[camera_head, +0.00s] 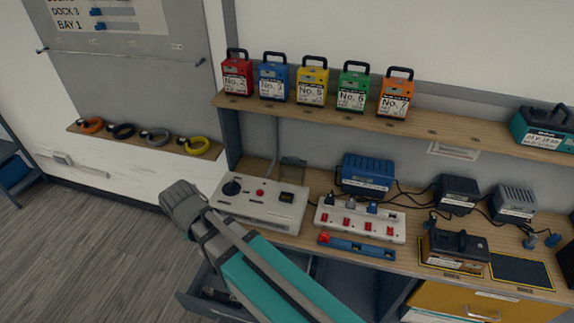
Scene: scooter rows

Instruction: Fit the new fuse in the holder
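No fuse can be made out in the head view. A white box (256,209) on the bench has a black knob (232,188), a red button (260,193) and a small dark block (287,197). A dark, see-through flap (293,169) stands up at its back edge; I cannot tell whether a fuse holder is there. The fingers cannot be made out, nor whether anything is held.
A drawer (212,305) stands open below the bench, partly behind my arm. A power strip (362,219), a blue bar with a red end (357,247), chargers (367,176) and a black-handled box (456,249) crowd the bench. Several numbered boxes (313,82) line the shelf above.

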